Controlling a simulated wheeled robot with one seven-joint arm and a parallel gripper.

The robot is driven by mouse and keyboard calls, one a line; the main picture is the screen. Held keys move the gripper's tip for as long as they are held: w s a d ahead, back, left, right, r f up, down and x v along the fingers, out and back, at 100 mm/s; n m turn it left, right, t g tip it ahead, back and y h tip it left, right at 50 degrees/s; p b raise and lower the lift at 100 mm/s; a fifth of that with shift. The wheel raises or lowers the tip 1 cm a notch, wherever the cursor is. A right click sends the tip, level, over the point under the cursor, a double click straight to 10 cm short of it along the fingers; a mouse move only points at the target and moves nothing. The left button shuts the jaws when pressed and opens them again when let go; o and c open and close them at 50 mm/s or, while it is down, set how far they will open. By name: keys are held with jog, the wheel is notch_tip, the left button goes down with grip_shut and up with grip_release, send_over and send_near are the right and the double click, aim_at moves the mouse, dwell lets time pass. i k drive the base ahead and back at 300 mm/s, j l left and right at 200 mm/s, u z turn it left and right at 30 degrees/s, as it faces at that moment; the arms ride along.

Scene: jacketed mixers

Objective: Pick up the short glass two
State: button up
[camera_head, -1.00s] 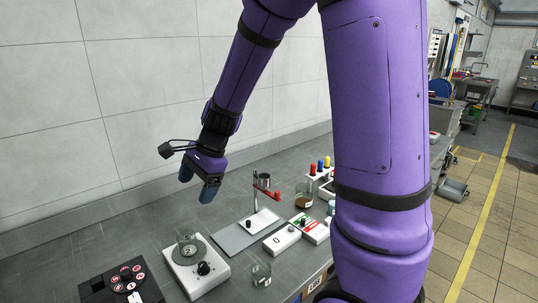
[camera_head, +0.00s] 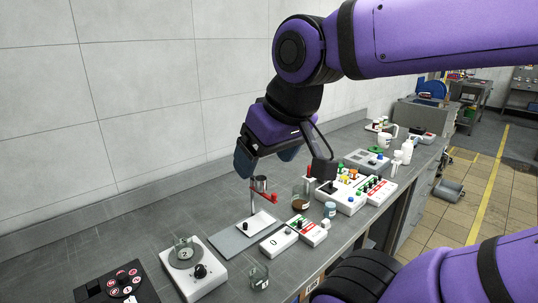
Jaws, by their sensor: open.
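A short clear glass marked 2 (camera_head: 184,248) stands upright on the round grey plate of a white mixer (camera_head: 197,287) with a black knob, at the lower left. A second short glass (camera_head: 259,277) stands on the bench to the right of that mixer; I cannot read its marking. My gripper (camera_head: 267,163) is open and empty, held above the back of the bench. It is up and to the right of both glasses, behind the stand with the red clamp. Nothing hides the marked glass.
A metal stand with a red clamp (camera_head: 263,195) rises between my gripper and the glasses. A white box marked 0 (camera_head: 278,242), a jar with brown contents (camera_head: 301,195) and several devices line the right. A black control panel (camera_head: 118,287) lies at the lower left.

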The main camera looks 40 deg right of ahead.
aim_at(345, 178)
jog(key=z, duration=0.4)
jog(key=l+z, duration=0.15)
jog(key=z, duration=0.2)
jog(key=k+l+z, duration=0.1)
jog(key=z, duration=0.3)
jog(key=l+z, duration=0.1)
jog(key=z, duration=0.25)
jog(key=u, duration=1.65)
jog(key=z, duration=1.65)
jog(key=i+l+u, duration=0.25)
jog(key=l, duration=0.25)
jog(key=i, duration=0.05)
